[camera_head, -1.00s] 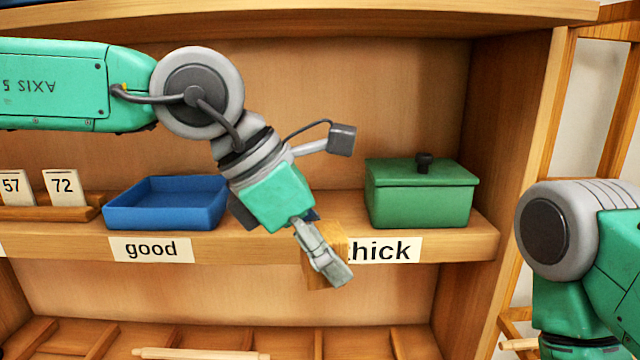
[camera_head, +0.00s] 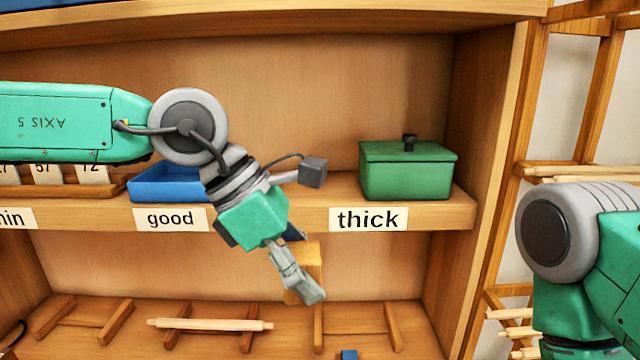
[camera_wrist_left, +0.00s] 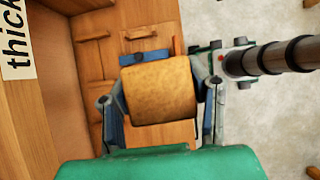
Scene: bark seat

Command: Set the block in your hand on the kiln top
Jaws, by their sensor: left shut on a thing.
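My left gripper (camera_head: 298,280) is shut on a tan wooden block (camera_head: 308,260). It holds the block in front of the shelf unit, just below the shelf edge and left of the "thick" label (camera_head: 368,219). In the left wrist view the block (camera_wrist_left: 160,92) sits between the two fingers of the gripper (camera_wrist_left: 160,105). My right arm shows at the right edge of the head view, but its gripper is out of view. I cannot identify a kiln top in these frames.
A green lidded box (camera_head: 407,175) stands on the shelf (camera_head: 320,190), with a blue tray (camera_head: 165,186) to its left, partly behind my left arm. Wooden racks (camera_head: 355,323) and a pale rod (camera_head: 210,324) lie below. A blue object (camera_head: 348,354) shows at the bottom edge.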

